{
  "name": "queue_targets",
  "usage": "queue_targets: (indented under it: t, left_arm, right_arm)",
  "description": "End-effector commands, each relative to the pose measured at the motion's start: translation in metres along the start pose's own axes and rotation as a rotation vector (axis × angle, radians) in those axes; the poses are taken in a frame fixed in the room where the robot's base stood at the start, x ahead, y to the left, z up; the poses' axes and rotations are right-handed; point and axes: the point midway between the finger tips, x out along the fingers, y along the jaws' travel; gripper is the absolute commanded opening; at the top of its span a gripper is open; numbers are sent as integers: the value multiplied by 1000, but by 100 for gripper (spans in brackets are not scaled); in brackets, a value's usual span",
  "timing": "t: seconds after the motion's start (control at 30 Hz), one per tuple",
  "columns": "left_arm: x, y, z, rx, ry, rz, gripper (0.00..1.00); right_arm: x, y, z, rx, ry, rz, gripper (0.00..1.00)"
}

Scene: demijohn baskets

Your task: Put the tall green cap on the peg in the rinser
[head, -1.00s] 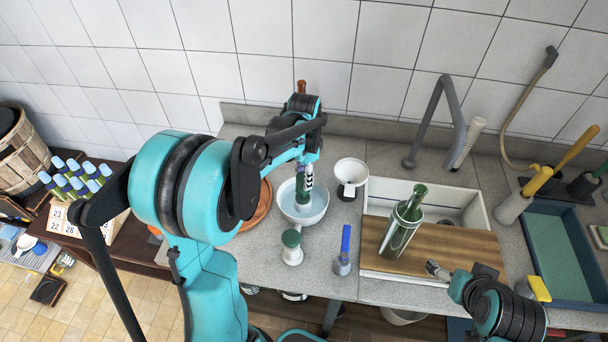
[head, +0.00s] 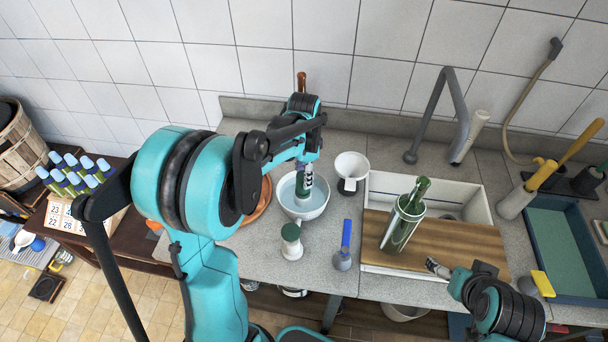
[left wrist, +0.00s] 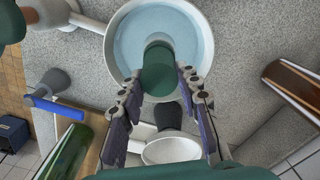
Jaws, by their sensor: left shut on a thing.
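The tall green cap (head: 303,192) is in my left gripper (head: 304,172), over the white bowl of pale blue water, the rinser (head: 322,207). In the left wrist view, the cap (left wrist: 158,70) sits between the fingertips of my left gripper (left wrist: 158,82), with the bowl's rim (left wrist: 112,40) around and beyond it. No peg shows; the cap and gripper cover the bowl's middle. I cannot tell whether the cap touches anything in the bowl. My right gripper (head: 436,267) is low beside the wooden board, and its jaws are too small to read.
A white funnel (head: 351,167) stands right of the bowl. A green-topped white holder (head: 291,242) and a blue-handled tool (head: 345,240) stand in front. A grey tap (head: 459,115) rises behind.

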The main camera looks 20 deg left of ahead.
Motion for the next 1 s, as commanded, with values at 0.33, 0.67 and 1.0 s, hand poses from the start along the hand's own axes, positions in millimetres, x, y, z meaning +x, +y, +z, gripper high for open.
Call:
queue_targets:
  t: [0.33,0.67,1.0]
  left_arm:
    - [8,0,0,0,0,0,10]
    - [11,0,0,0,0,0,38]
    - [11,0,0,0,0,0,57]
  right_arm:
    - [5,0,4,0,0,0,85]
    - [7,0,5,0,0,0,85]
    - [7,0,5,0,0,0,85]
